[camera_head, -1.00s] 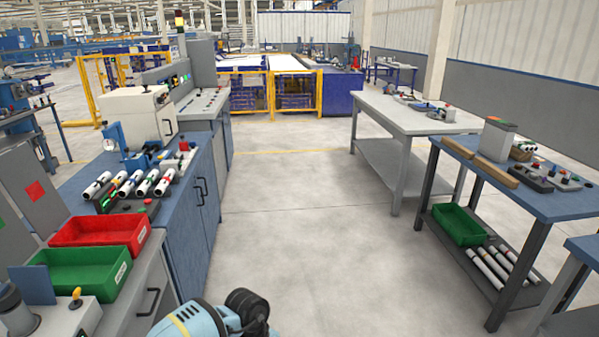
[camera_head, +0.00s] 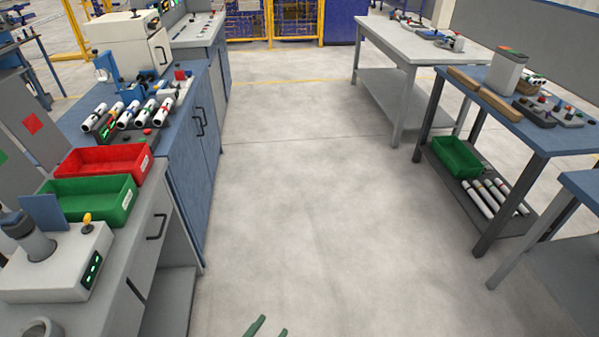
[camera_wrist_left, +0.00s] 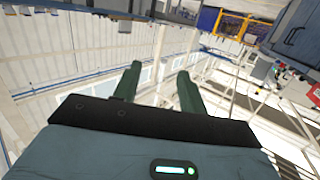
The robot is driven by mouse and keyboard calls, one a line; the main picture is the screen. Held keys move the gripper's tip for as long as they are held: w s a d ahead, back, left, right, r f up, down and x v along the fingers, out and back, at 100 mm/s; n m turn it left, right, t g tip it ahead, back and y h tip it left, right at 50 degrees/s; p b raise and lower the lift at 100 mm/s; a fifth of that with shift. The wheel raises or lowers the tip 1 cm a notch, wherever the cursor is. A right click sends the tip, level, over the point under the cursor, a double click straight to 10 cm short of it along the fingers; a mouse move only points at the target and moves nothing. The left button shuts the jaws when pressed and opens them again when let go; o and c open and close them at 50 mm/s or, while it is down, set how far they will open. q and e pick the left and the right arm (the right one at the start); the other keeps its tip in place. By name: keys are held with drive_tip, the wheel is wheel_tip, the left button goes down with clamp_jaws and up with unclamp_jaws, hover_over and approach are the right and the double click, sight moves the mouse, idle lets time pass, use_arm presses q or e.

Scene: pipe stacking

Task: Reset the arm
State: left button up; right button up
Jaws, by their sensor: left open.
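In the head view my left gripper (camera_head: 268,327) shows only as two green fingertips at the bottom edge, over bare floor. In the left wrist view its two green fingers (camera_wrist_left: 158,85) stand apart with nothing between them, so it is open and empty. The wrist view looks toward the roof and walls of the hall, tilted. My right gripper is not in view.
A blue bench at left holds several white pipes (camera_head: 127,113), with a red bin (camera_head: 105,162) and a green bin (camera_head: 92,196) nearby. At right stand a grey table (camera_head: 405,45) and a blue table (camera_head: 540,130). The floor (camera_head: 320,200) between is clear.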

use_arm(q)
drive_tip(key=s+a+f+n+g+y, duration=0.2)
drive_tip(key=s+a+f+g+y, duration=0.1)
drive_tip(key=s+a, duration=0.3)
drive_tip(key=s+a+f+n+g+y, duration=0.2)
drive_tip(key=s+a+f, duration=0.4)
drive_tip(key=s, duration=0.4)
drive_tip(key=shift+a+f+g+y, duration=0.3)
drive_tip(key=shift+a+g+y, duration=0.1)
drive_tip(key=shift+a+y, duration=0.35)
